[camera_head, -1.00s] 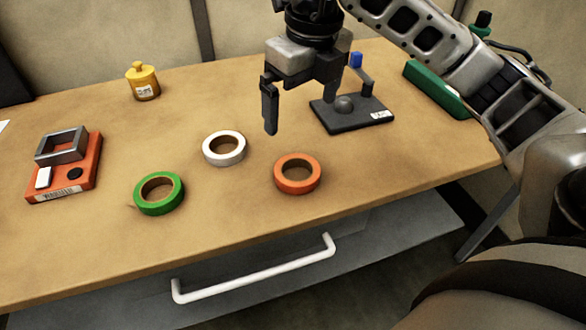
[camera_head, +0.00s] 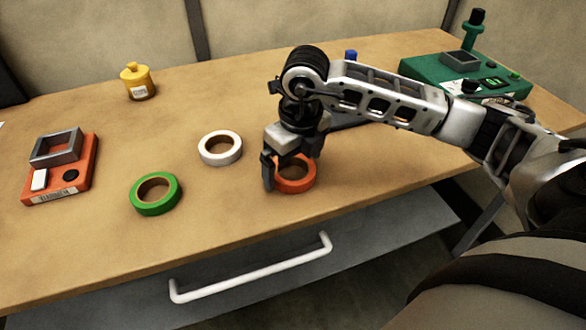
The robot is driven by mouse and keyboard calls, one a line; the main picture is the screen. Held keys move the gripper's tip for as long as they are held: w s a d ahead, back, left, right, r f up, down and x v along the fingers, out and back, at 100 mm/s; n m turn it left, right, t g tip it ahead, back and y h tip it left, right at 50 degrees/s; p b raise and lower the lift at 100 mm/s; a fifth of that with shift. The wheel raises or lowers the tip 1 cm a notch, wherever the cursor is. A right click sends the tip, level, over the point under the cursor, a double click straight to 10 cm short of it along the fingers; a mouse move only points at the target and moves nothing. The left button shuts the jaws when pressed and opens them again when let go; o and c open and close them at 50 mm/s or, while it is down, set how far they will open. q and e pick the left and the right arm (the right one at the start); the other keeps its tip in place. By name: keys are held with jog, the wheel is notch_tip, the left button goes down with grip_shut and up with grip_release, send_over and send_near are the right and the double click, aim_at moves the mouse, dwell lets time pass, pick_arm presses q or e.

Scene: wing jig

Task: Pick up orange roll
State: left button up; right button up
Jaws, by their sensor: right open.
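The orange roll (camera_head: 295,185) lies flat on the wooden table near its front edge, in the head view. My right gripper (camera_head: 288,180) is open and sits down at the roll, pointing downward. One finger shows at the roll's left side; the other is mostly hidden behind the hand. The hand covers the roll's back part, and I cannot tell whether a finger touches it. My left gripper is not in view.
A white roll (camera_head: 220,161) and a green roll (camera_head: 156,208) lie to the left. An orange device (camera_head: 85,170) and a yellow pot (camera_head: 138,95) stand farther left. A green device (camera_head: 425,68) is at the back right. A white handle (camera_head: 250,275) is below the table edge.

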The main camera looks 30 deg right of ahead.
jog(key=shift+f, duration=0.2)
jog(key=c, duration=1.1)
jog(key=shift+o, duration=0.2)
jog(key=shift+r, duration=0.1)
